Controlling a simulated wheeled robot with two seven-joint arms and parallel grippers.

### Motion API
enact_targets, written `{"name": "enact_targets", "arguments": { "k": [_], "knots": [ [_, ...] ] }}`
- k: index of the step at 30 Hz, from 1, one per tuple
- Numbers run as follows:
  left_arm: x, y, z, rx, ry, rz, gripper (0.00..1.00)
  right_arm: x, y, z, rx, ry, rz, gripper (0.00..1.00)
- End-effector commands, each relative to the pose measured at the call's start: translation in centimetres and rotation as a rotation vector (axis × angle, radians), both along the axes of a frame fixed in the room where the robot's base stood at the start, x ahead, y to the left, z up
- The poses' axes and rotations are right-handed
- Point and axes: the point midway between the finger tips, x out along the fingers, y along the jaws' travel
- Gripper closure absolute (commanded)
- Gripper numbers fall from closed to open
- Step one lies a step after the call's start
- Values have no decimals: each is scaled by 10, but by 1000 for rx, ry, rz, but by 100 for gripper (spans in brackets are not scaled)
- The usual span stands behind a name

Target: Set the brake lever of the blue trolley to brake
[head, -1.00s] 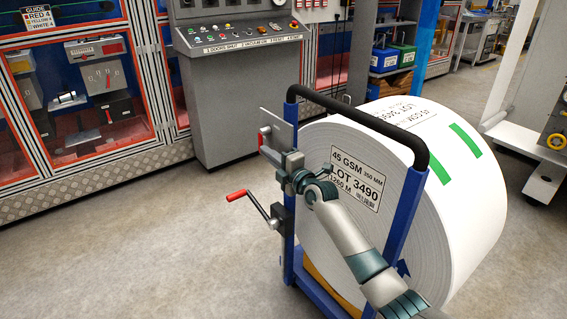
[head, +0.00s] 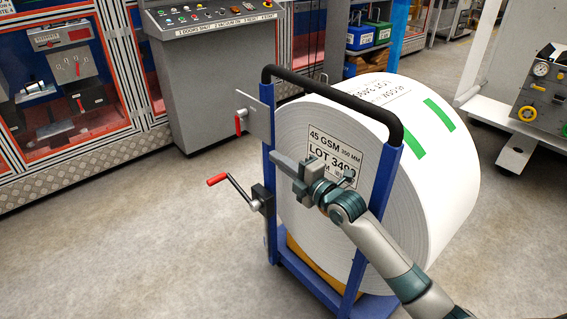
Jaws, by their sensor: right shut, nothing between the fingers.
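The blue trolley (head: 385,180) stands upright with a black top bar and carries a large white paper roll (head: 452,190). A grey plate (head: 257,122) is fixed to its left upright. A small red lever (head: 238,125) on this plate points down from its pivot. Lower on the same upright is a crank with a red handle (head: 217,180), sticking out to the left. My right gripper (head: 275,157) is shut and empty. It is in front of the left upright, below and right of the red lever and apart from it. My left gripper is out of view.
A grey control console (head: 215,85) with buttons stands behind the trolley. Glass-fronted cabinets (head: 70,70) line the left side. A grey machine with gauges (head: 540,100) is at the right. The floor (head: 130,240) left of the trolley is clear.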

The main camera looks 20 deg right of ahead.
Motion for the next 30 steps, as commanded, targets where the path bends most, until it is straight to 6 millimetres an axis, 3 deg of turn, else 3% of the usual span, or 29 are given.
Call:
{"name": "enact_targets", "arguments": {
  "k": [6,23,30],
  "knots": [
    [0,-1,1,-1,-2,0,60,-16,-6,-1,0,0,0,100],
    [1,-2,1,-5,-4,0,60,-18,-6,-1,2,2,0,100],
    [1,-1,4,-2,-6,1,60,-33,4,-27,52,90,1,100]
  ]
}}
